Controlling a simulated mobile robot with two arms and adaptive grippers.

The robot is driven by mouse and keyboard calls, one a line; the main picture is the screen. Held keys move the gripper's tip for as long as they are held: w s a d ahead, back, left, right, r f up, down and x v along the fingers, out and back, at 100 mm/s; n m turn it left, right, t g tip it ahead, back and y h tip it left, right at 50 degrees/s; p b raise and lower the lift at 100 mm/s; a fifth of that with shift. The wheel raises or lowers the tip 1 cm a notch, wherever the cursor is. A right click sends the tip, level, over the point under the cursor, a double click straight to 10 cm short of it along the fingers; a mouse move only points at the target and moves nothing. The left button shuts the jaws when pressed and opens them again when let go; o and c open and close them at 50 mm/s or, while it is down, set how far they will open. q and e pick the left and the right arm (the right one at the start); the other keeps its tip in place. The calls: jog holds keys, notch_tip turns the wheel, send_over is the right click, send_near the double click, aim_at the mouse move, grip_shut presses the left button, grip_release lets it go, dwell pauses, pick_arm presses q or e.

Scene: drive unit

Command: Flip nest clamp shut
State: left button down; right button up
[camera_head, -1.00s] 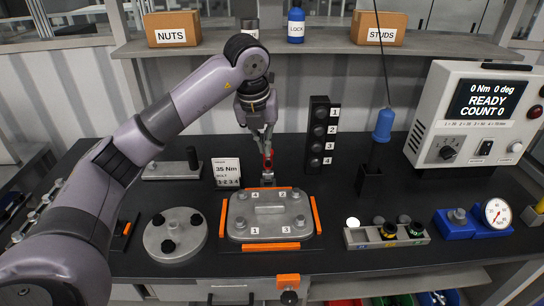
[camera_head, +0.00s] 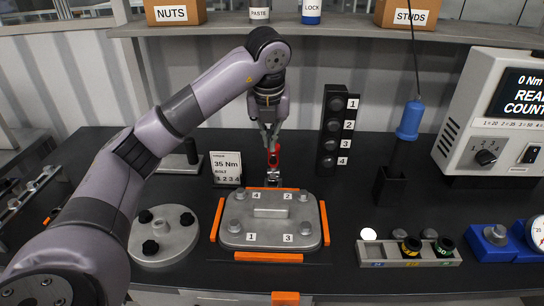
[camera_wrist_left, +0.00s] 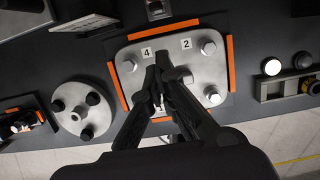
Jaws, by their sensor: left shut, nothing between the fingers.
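The nest clamp has a red handle (camera_head: 273,160) that stands upright behind the cover plate (camera_head: 232,238), on a small metal base (camera_head: 262,183). In the left wrist view, part of what looks like the clamp (camera_wrist_left: 156,9) shows at the top edge. My left gripper (camera_head: 271,144) points down at the top of the red handle, with its fingers shut and empty. I cannot tell whether the fingertips touch the handle. In the left wrist view the shut fingers (camera_wrist_left: 160,55) show over the plate. My right gripper is not in view.
Orange strips (camera_head: 268,257) edge the plate. A round flange (camera_head: 180,240) lies to the left, near my arm. A torque card (camera_head: 226,168) and a black numbered post (camera_head: 339,130) flank the clamp. A blue tool (camera_head: 410,120) hangs at the right, above a black holder (camera_head: 391,186).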

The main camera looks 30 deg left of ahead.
aim_at(271, 155)
pick_arm(q)
jog(key=p+x, duration=0.2)
jog(key=x, duration=0.8)
jog(key=shift+f, duration=0.15)
jog(key=shift+w+a+r+p, duration=0.1)
jog(key=shift+w+a+p, duration=0.25)
jog(key=shift+w, duration=0.2)
jog(key=shift+w+a+r+p, duration=0.1)
jog(key=shift+w+a+p, duration=0.2)
jog(key=shift+w, duration=0.25)
jog(key=shift+w+a+f, duration=0.1)
jog(key=shift+w+a, duration=0.3)
jog(key=shift+w, duration=0.25)
jog(key=shift+a, duration=0.15)
